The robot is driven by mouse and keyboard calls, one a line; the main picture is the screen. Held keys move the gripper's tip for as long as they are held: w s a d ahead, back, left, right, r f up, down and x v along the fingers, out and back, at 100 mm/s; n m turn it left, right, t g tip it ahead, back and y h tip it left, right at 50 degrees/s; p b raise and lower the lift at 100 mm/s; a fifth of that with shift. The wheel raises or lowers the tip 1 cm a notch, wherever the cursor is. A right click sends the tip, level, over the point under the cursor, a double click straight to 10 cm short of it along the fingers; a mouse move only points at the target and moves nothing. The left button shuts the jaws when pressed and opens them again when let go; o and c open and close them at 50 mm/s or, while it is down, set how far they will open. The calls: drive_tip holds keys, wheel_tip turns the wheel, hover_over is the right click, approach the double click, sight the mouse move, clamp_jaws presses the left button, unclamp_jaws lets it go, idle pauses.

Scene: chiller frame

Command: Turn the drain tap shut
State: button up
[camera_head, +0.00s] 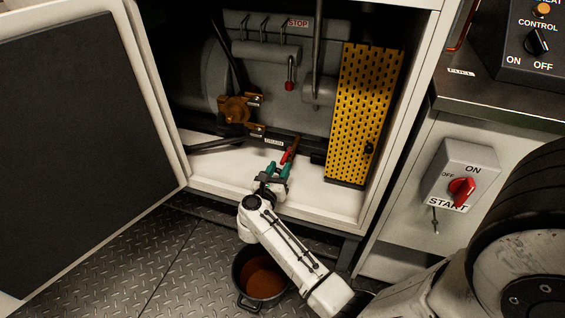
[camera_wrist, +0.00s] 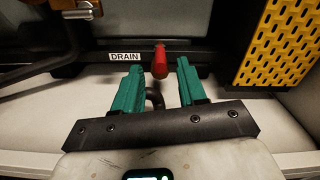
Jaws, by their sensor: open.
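The drain tap has a red handle (camera_head: 289,153) low in the open cabinet, right of the white DRAIN label (camera_head: 274,141). In the wrist view the red handle (camera_wrist: 160,62) points toward the camera, just beyond and between the green fingertips, nearer the right one. The DRAIN label (camera_wrist: 125,56) is left of it. A dark curved pipe (camera_wrist: 155,95) shows below the handle, between the fingers. My gripper (camera_head: 277,172) is open with green fingers, and it also shows in the wrist view (camera_wrist: 157,72). I cannot tell whether a finger touches the handle.
A yellow perforated guard (camera_head: 363,110) stands right of the tap. An orange-brown valve part (camera_head: 236,110) is to the left. The cabinet door (camera_head: 80,150) hangs open at left. A pot of brown liquid (camera_head: 262,278) stands on the floor. A red START switch (camera_head: 461,190) is at right.

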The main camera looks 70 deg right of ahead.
sight(283, 158)
drive_tip(key=shift+w+d+b, duration=0.1)
drive_tip(key=shift+d+b, duration=0.25)
drive_tip(key=shift+d, duration=1.9)
clamp_jaws()
